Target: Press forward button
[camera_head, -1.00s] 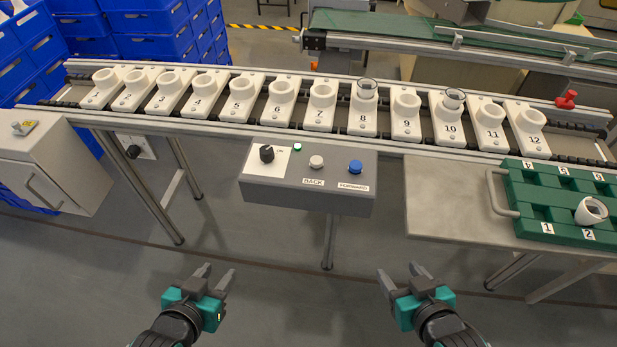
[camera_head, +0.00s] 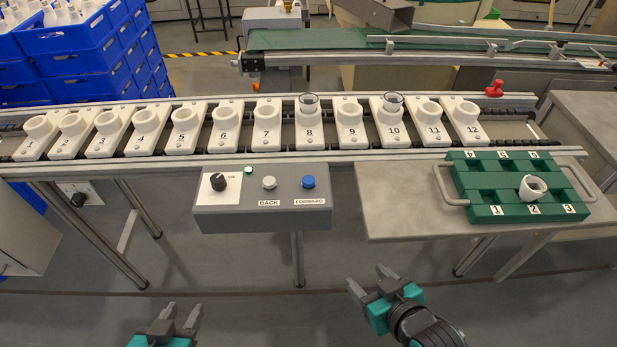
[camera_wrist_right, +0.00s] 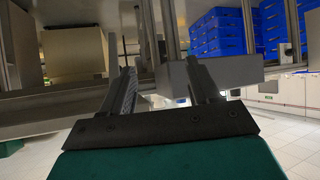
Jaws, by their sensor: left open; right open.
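The blue forward button (camera_head: 308,182) sits at the right of a grey control box (camera_head: 230,214), above a label reading FORWARD. A white back button (camera_head: 269,183), a black knob (camera_head: 219,182) and a small green light (camera_head: 248,170) are beside it on the box. My right gripper (camera_head: 364,280) is open and empty, below and to the right of the box, apart from it. It also shows in the right wrist view (camera_wrist_right: 162,80). My left gripper (camera_head: 181,312) is open and empty at the bottom edge, below the box and partly cut off.
A conveyor carries a row of numbered white holders (camera_head: 267,127); holders 8 and 10 bear clear-topped pieces. A green numbered tray (camera_head: 482,213) holding a white piece stands on a grey side table (camera_head: 395,210). Blue crates (camera_head: 85,60) stand back left. Floor before the box is clear.

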